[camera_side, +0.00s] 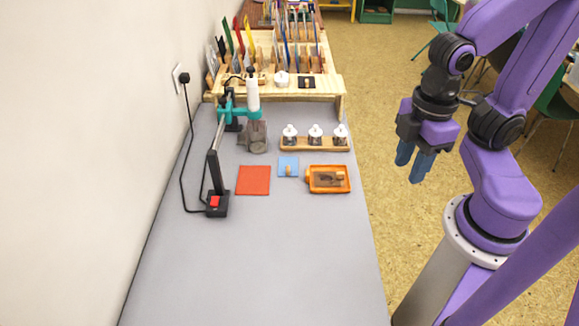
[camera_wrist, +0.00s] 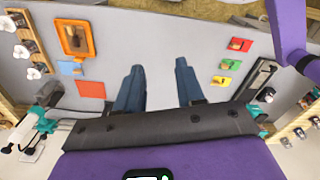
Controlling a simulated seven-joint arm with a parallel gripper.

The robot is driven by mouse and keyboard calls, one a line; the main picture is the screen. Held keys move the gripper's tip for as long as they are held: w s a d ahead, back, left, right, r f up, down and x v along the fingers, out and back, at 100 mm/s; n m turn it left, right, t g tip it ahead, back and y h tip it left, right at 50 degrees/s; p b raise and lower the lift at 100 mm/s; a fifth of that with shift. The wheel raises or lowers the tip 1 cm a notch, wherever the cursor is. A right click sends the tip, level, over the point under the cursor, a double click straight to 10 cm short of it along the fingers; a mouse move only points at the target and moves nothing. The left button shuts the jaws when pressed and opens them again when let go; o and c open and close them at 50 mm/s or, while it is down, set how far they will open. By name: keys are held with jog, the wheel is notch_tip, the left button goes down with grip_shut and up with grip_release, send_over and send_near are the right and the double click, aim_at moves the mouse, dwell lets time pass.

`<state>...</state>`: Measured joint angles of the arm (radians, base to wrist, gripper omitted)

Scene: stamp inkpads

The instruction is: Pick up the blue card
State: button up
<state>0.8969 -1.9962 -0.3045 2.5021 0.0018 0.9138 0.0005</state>
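The blue card (camera_side: 282,161) lies flat on the grey table, between an orange-red card and an orange tray, with a small wooden object (camera_side: 288,170) on it. The blue card also shows small at the left of the wrist view (camera_wrist: 67,69). My gripper (camera_side: 411,166) hangs in the air to the right of the table in the side view, well away from the card. In the wrist view my gripper (camera_wrist: 157,65) has its two blue fingers wide apart with nothing between them.
The orange-red card (camera_side: 253,180) lies left of the blue card. The orange tray (camera_side: 314,188) is to its right. A wooden rack (camera_side: 316,148) with white-topped bottles stands behind. A stand (camera_side: 214,172) with a cable is at the left.

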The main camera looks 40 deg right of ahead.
jog(key=shift+o, duration=0.5)
jog(key=shift+w, duration=0.1)
jog(key=w+a+n, duration=0.4)
jog(key=w, duration=0.7)
jog(key=n, duration=1)
send_over(288, 163)
jog(key=s+a, duration=0.3)
notch_tip(288, 163, down, 12)
jog(key=f, duration=1.6)
jog(key=shift+w+d+f, duration=0.2)
jog(key=shift+d, duration=0.05)
grip_shut()
